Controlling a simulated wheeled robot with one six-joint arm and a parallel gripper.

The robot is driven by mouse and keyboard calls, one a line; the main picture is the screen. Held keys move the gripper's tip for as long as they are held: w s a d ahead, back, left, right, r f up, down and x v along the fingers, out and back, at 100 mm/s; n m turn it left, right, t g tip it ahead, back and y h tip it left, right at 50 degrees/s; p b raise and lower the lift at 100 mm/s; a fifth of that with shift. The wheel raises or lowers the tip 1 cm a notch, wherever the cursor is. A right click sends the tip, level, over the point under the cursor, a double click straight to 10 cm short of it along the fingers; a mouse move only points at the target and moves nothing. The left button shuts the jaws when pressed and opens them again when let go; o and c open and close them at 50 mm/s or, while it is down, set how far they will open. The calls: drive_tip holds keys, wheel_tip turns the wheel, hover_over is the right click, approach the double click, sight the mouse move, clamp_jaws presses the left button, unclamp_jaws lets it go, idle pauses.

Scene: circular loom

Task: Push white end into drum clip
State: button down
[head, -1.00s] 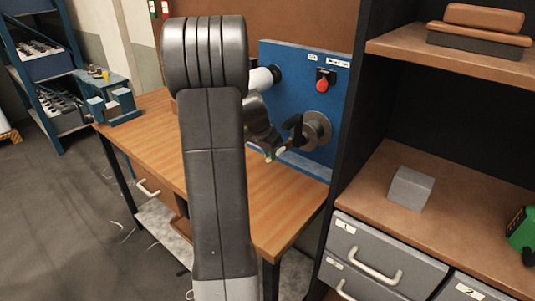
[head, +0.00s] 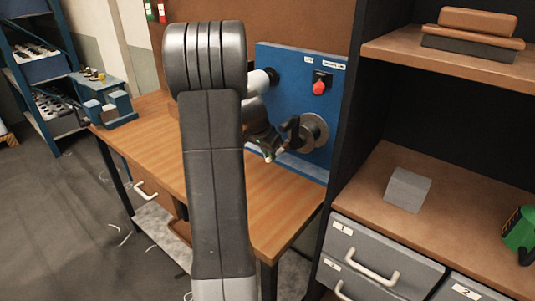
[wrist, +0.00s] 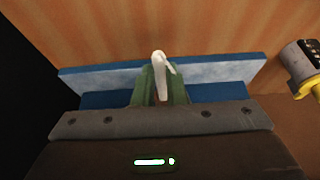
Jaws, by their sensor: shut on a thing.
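In the wrist view, my gripper (wrist: 160,90) has green fingers shut on a slim white end (wrist: 160,66). The white end sticks up past the fingertips, with a thin strand at its right side. In the head view, my gripper (head: 271,150) is small and dark, in front of the blue panel and just left of the grey round drum (head: 314,130). I cannot tell whether it touches the drum. A dark part stands between them. The drum clip cannot be made out in either view.
The blue panel (head: 288,85) at the back of the wooden bench (head: 160,150) carries a red button (head: 319,87) and a white roll (head: 260,79). A dark shelf with a grey block (head: 408,189) stands at right. A black and yellow object (wrist: 303,68) shows in the wrist view.

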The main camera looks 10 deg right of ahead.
drive_tip(key=shift+w+d, duration=0.25)
drive_tip(key=shift+d, duration=0.1)
drive_tip(key=c, duration=1.4)
unclamp_jaws()
drive_tip(key=shift+r, duration=0.1)
drive_tip(key=p+v, duration=0.5)
drive_tip(key=v, duration=0.8)
drive_tip(key=shift+a+r+p, duration=0.15)
drive_tip(key=shift+r+p, duration=0.1)
drive_tip(key=shift+p, duration=0.15)
